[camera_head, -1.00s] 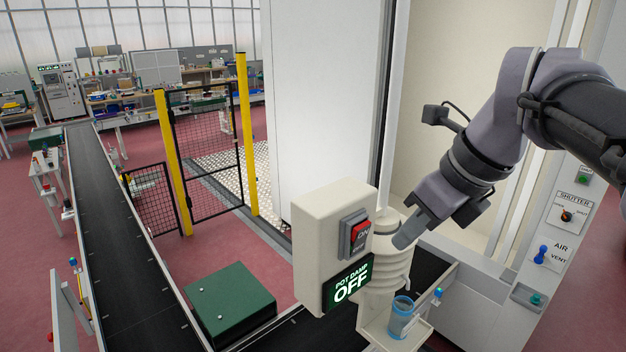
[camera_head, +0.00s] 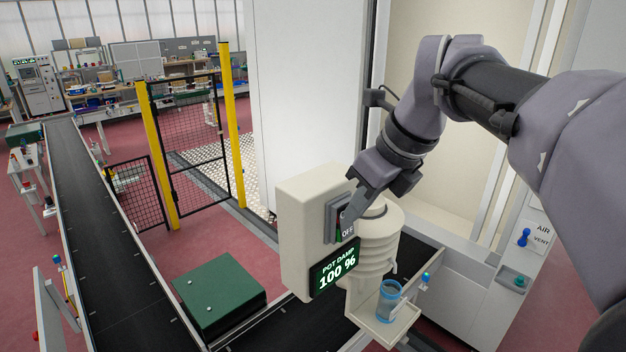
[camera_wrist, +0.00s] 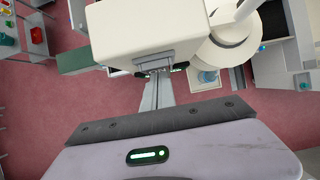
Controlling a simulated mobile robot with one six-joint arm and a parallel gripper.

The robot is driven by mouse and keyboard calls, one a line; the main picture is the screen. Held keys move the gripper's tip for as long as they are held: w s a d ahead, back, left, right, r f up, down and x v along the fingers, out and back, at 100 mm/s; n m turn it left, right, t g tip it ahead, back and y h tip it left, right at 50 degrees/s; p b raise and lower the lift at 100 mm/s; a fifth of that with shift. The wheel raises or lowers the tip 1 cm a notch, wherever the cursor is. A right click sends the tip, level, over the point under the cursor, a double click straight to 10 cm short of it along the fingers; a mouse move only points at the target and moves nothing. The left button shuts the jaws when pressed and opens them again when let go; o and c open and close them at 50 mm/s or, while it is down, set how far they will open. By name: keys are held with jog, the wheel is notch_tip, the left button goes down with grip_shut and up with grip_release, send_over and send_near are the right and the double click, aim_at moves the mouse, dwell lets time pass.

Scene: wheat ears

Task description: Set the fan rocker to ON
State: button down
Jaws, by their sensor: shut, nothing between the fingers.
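The rocker switch (camera_head: 346,228) is set in a grey frame on the right face of the cream box.
A ribbed cream post (camera_head: 374,245) stands right beside the box. A blue cup (camera_head: 388,300) sits on a small tray (camera_head: 402,322) below. A green case (camera_head: 218,298) and a black conveyor (camera_head: 115,240) lie to the left. A blue AIR lever (camera_head: 524,237) is at right.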

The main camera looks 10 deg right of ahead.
jog(key=shift+r+p, duration=0.7)
jog(key=shift+r, duration=0.1)
jog(key=shift+d, duration=0.1)
